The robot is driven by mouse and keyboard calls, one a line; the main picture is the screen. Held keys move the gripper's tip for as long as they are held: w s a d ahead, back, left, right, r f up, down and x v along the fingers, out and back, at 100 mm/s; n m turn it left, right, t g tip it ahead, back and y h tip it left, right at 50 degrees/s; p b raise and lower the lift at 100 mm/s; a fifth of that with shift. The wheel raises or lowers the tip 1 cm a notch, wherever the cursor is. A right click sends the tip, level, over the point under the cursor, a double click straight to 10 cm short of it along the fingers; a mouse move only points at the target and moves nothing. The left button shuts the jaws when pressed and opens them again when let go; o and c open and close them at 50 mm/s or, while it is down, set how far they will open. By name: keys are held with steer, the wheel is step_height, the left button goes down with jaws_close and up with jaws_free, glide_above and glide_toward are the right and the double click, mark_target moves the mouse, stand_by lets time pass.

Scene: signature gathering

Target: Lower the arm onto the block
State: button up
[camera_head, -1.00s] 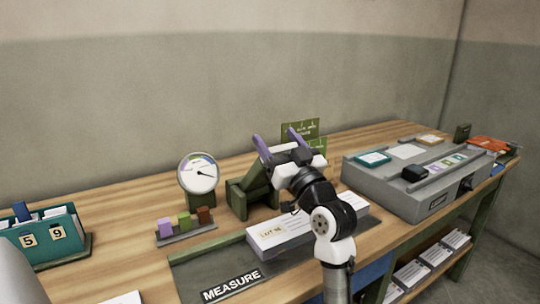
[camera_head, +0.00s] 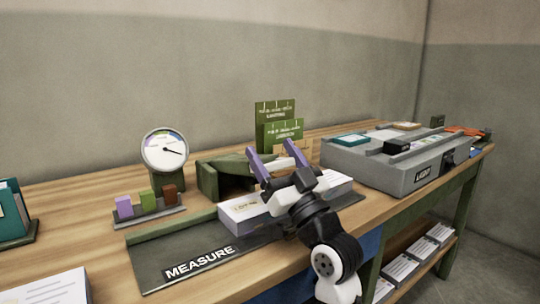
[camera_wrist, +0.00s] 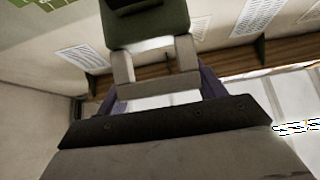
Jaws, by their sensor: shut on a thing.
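The block (camera_head: 240,217), a pale paper-wrapped stack marked LOT, lies on the dark MEASURE plate (camera_head: 160,262). The green hinged arm (camera_head: 234,166) stands behind it, beside the dial gauge (camera_head: 165,151). My gripper (camera_head: 273,157), with purple fingers, is over the block's back side at the arm's front end. In the wrist view, the green arm end (camera_wrist: 150,28) carries a pale handle (camera_wrist: 155,88) between my fingers (camera_wrist: 160,95), and my gripper is shut on it. My wrist hides part of the block; whether the arm touches the block is hidden.
A white stack (camera_head: 50,288) lies front left. Bare wood shows at the left.

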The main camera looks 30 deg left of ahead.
steer(key=shift+s+d+f, duration=0.1)
steer(key=shift+d+f, duration=0.2)
steer(key=o, duration=1.3)
steer(key=shift+d+r, duration=0.1)
steer(key=shift+d, duration=0.05)
steer(key=shift+o, duration=0.4)
